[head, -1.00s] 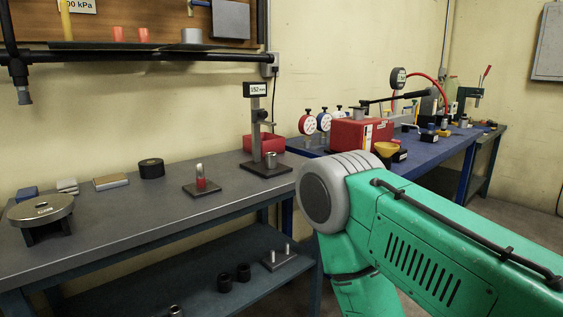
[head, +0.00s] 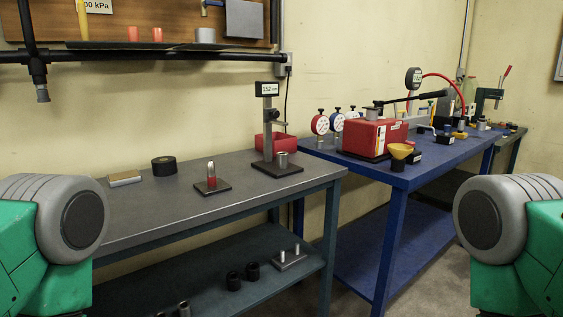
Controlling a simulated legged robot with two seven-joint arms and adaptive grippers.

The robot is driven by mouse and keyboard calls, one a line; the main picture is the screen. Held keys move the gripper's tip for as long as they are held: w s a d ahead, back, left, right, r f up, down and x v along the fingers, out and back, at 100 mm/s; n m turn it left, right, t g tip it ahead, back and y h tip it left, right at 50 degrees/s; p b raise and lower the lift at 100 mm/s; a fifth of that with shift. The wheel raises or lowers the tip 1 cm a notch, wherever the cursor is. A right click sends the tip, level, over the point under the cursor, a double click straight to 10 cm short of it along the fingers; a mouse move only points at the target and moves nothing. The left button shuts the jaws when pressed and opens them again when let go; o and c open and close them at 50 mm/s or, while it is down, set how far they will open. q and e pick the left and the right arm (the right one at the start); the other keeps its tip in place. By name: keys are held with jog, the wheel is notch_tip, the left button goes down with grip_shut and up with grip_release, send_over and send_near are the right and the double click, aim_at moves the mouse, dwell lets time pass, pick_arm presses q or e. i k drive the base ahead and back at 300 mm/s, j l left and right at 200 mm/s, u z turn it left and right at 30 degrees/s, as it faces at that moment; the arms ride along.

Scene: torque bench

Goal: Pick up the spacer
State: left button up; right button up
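No part is marked as the spacer, and I cannot tell for certain which it is. A small grey metal cylinder (head: 282,158) stands on the dark base of a height gauge (head: 267,120) on the grey bench. A wider black ring-like cylinder (head: 164,166) stands farther left on the bench. Several short dark sleeves (head: 252,271) stand on the lower shelf. Neither of my grippers is in view. Only my upper arm parts show, at the left and right edges, well apart from these things.
The grey bench (head: 160,215) also carries a small stand with a red-and-clear piece (head: 211,177) and a tan-topped block (head: 124,179). A blue bench (head: 420,172) with a red box (head: 365,137) stands at the right. A dark rail with a hanging fitting crosses upper left.

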aim_at(283, 157)
jog(key=i+l+u, duration=0.15)
jog(key=i+l, duration=0.2)
jog(key=i+l+u, duration=0.15)
jog(key=i+l, duration=0.15)
jog(key=i+l+u, duration=0.15)
jog(key=i+l, duration=0.15)
jog(key=l, duration=0.25)
